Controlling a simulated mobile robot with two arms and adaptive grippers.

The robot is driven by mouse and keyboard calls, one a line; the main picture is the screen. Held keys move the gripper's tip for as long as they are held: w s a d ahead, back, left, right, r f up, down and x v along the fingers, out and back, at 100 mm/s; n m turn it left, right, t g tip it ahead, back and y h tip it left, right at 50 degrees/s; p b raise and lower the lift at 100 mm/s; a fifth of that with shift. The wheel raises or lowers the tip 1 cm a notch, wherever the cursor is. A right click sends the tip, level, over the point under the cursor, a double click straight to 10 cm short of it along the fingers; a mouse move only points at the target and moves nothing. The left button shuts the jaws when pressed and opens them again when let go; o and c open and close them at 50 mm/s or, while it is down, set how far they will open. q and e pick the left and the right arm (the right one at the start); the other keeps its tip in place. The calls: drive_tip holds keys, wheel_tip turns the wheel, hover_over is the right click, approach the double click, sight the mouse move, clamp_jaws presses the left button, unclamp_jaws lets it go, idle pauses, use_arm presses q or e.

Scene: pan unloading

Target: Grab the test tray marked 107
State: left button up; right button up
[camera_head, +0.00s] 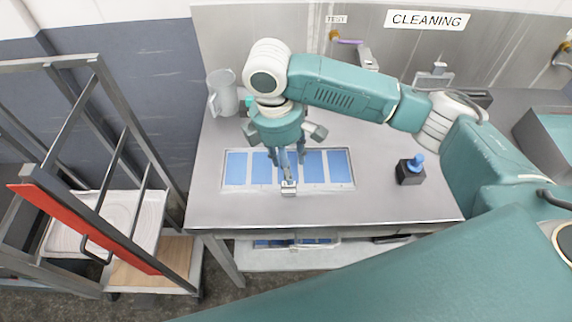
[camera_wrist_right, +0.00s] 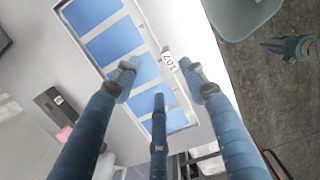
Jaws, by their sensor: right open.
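The test tray (camera_head: 325,188) lies flat on the steel table, a shallow pale frame with several blue panels. In the right wrist view the tray (camera_wrist_right: 150,42) carries a white label reading 107 (camera_wrist_right: 169,62) on its edge. My right gripper (camera_head: 287,165) points down over the middle of the tray's front edge. In the right wrist view my right gripper (camera_wrist_right: 158,76) is open, its three fingers spread around the labelled edge with nothing held. Whether the fingertips touch the tray is unclear. What looks like my left gripper (camera_wrist_right: 295,47) shows small at upper right there, its finger state unclear.
A white jug (camera_head: 222,93) stands at the table's back left. A black block with a blue knob (camera_head: 411,170) sits right of the tray. A rack with a red bar (camera_head: 95,232) stands left. A lower shelf (camera_head: 262,258) holds another blue-panelled tray.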

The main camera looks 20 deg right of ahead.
drive_tip(key=shift+s+d+f, duration=0.1)
drive_tip(key=shift+s+f, duration=0.1)
drive_tip(key=shift+f, duration=0.3)
drive_tip(key=shift+s+f, duration=0.2)
drive_tip(key=shift+f, duration=0.55)
drive_tip(key=shift+f+p, duration=0.35)
drive_tip(key=shift+p, duration=0.15)
drive_tip(key=f, duration=0.2)
drive_tip(key=f+p, duration=0.1)
drive_tip(key=shift+s+a+f+p, duration=0.1)
drive_tip(key=shift+a+f+p, duration=0.1)
drive_tip(key=shift+f+p, duration=0.15)
drive_tip(key=shift+d+f, duration=0.1)
drive_tip(key=shift+f, duration=0.35)
use_arm(q)
drive_tip(key=r, duration=0.1)
drive_tip(key=s+r, duration=0.1)
drive_tip(key=r, duration=0.1)
drive_tip(key=shift+s, duration=0.2)
use_arm(e)
clamp_jaws()
